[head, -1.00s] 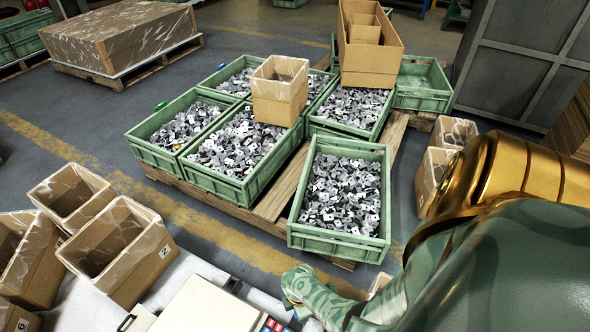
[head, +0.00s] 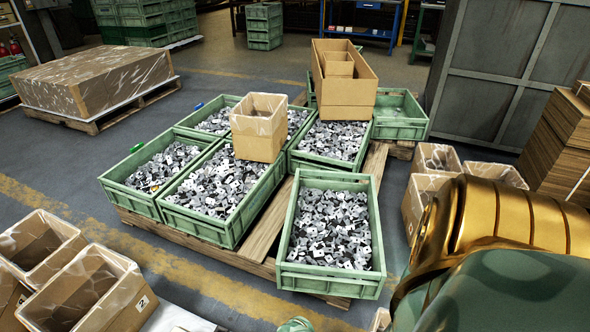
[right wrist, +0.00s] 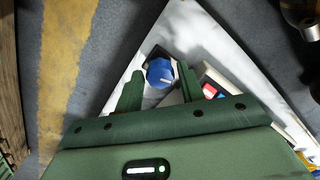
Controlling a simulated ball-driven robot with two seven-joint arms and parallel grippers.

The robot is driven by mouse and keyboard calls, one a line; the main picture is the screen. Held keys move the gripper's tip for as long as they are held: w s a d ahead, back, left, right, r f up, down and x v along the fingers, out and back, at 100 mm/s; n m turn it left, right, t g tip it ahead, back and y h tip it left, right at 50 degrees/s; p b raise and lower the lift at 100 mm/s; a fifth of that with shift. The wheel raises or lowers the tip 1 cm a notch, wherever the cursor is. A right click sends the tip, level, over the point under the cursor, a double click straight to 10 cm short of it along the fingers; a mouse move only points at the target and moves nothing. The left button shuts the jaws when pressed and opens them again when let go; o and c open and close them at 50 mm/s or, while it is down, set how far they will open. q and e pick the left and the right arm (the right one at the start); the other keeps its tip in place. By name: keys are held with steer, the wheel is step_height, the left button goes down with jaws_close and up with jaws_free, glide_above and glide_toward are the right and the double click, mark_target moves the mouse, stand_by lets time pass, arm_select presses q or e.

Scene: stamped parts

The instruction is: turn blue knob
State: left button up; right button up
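The blue knob (right wrist: 160,72) shows in the right wrist view, round with a pale pointer mark, near the corner of a white surface (right wrist: 190,28). My right gripper (right wrist: 158,80) is open, with one green finger on each side of the knob in that view. I cannot tell whether the fingers touch it or how far it is below them. The knob is not seen in the head view. There my right arm (head: 500,225) comes in from the right, and only a small green patterned part shows at the bottom edge. My left gripper is in neither view.
Red and blue buttons (right wrist: 210,90) lie right of the knob. Green crates (head: 285,270) of metal parts stand on a wooden pallet (head: 262,225). Open cartons (head: 88,290) stand at lower left, more (head: 437,157) at right. Grey floor with a yellow line lies between.

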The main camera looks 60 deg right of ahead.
steer(key=c, duration=0.6)
steer(key=shift+o, duration=0.2)
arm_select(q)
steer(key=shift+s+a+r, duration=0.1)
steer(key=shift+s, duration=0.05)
arm_select(e)
steer(key=shift+r+m, duration=0.1)
steer(key=shift+m, duration=0.2)
